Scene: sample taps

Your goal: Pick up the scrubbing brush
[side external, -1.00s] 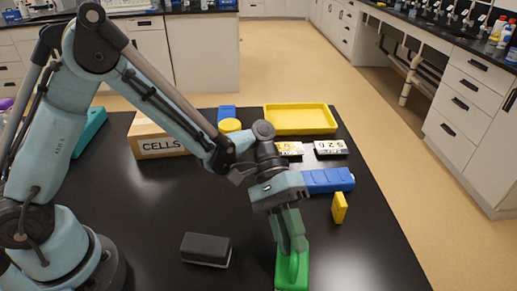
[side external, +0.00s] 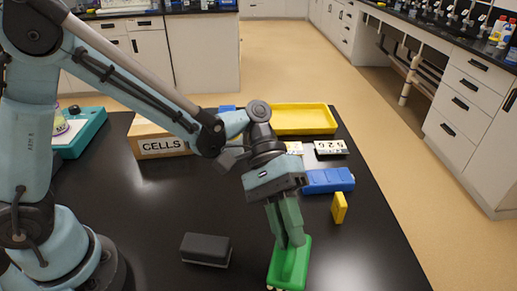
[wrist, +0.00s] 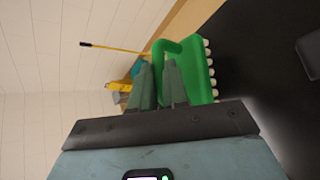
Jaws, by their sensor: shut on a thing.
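The scrubbing brush (side external: 291,268) is green, with pale bristle tufts along its underside. It is at the front of the black table in the side external view, near the lower edge of the picture. My gripper (side external: 288,243) points down and its green-grey fingers are shut on the brush's handle. In the wrist view the brush (wrist: 192,68) lies between and beyond the fingers (wrist: 159,72), with its row of bristle tufts to the right. The side view does not clearly show how far the bristles are above the table.
A dark grey block-like eraser (side external: 205,249) lies left of the brush. A yellow block (side external: 339,208) and blue rack-like object (side external: 329,180) are to the right. Behind are a CELLS box (side external: 163,147), a yellow tray (side external: 305,119) and a label display (side external: 330,147). The centre-left table is clear.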

